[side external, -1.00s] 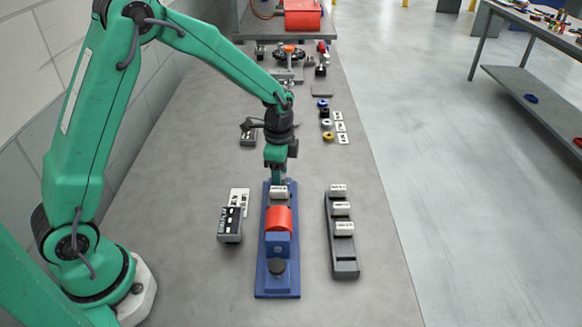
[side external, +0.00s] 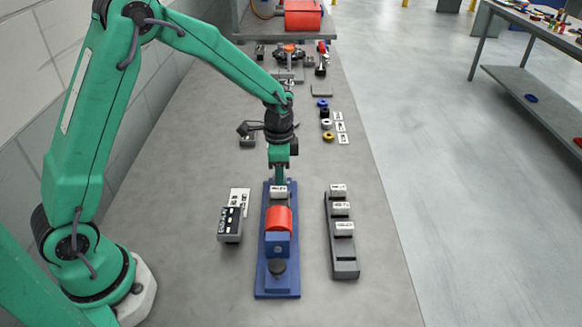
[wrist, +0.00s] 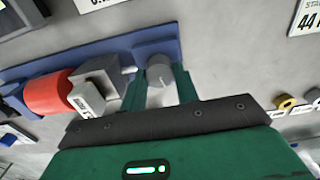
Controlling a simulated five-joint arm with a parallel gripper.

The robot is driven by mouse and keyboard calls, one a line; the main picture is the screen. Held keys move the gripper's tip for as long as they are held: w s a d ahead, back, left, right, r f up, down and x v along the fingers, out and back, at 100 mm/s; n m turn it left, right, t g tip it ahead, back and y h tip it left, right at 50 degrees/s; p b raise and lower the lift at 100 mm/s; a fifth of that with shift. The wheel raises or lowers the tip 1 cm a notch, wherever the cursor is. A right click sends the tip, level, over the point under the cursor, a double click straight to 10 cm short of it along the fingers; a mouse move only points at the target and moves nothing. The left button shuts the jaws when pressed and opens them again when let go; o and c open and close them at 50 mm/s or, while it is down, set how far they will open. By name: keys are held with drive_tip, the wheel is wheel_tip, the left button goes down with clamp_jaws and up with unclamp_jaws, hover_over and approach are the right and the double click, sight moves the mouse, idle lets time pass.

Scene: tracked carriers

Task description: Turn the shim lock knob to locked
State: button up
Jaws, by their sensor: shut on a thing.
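My gripper (side external: 279,181) points down at the fixture's far end. In the wrist view, the two green fingers of my gripper (wrist: 158,88) are shut on a round grey knob (wrist: 160,72) on the blue base, one on each side. The knob's top shows a thin pale line. In the side view my gripper and a white labelled block (side external: 279,192) hide this knob. I cannot read any locked marking.
A dark rack (side external: 346,268) with several white labelled blocks stands to the right of the fixture. A dark box (side external: 230,226) and a white card (side external: 240,196) lie to its left. Coloured rings (side external: 328,137) lie farther back.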

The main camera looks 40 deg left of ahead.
drive_tip(key=n, duration=1.1)
drive_tip(key=shift+n, duration=2.3)
drive_tip(key=o, duration=1)
drive_tip(key=shift+c, duration=0.2)
drive_tip(key=shift+r, duration=0.15)
